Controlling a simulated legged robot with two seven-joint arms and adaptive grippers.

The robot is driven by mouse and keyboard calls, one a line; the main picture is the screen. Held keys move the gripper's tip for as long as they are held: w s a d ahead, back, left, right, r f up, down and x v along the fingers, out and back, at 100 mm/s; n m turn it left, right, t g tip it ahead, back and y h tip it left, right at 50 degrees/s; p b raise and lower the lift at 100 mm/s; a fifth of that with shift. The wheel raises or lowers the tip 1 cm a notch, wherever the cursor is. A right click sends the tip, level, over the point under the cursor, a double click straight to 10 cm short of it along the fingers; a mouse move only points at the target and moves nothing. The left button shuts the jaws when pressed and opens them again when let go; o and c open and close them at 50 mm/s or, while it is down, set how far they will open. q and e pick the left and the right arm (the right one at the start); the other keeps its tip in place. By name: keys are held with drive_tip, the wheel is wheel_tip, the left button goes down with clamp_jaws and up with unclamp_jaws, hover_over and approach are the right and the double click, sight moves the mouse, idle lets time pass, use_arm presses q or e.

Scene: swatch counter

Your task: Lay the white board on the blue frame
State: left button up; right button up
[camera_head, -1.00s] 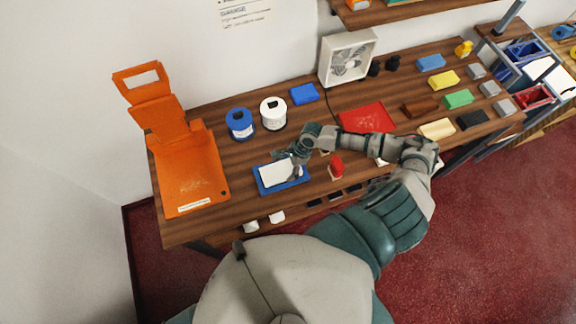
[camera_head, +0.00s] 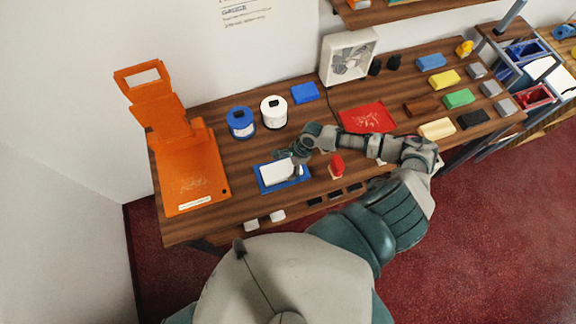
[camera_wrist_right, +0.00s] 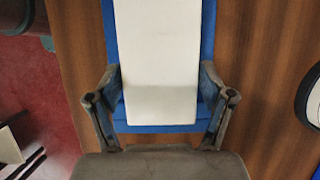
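The white board (camera_head: 279,172) lies flat over the blue frame (camera_head: 266,188), with blue showing around it; in the right wrist view the board (camera_wrist_right: 158,50) is lined up along the frame (camera_wrist_right: 155,128), and blue shows at its sides and near end. Whether a thin gap is left under the board, I cannot tell. My right gripper (camera_head: 297,159) is at the board's right end. In the right wrist view its fingers (camera_wrist_right: 160,75) stand at the board's two long edges and appear closed on it. My left gripper is not in view.
A red knob-like object (camera_head: 337,161) stands right of the frame. A red tray (camera_head: 367,118), a white spool (camera_head: 273,111) and a blue spool (camera_head: 240,122) stand behind. An orange folder-like stand (camera_head: 193,175) is at left. Several coloured blocks lie at right.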

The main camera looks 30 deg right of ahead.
drive_tip(key=shift+o, duration=0.9)
drive_tip(key=v, duration=1.2)
drive_tip(key=shift+d, duration=0.15)
drive_tip(key=shift+f, duration=0.15)
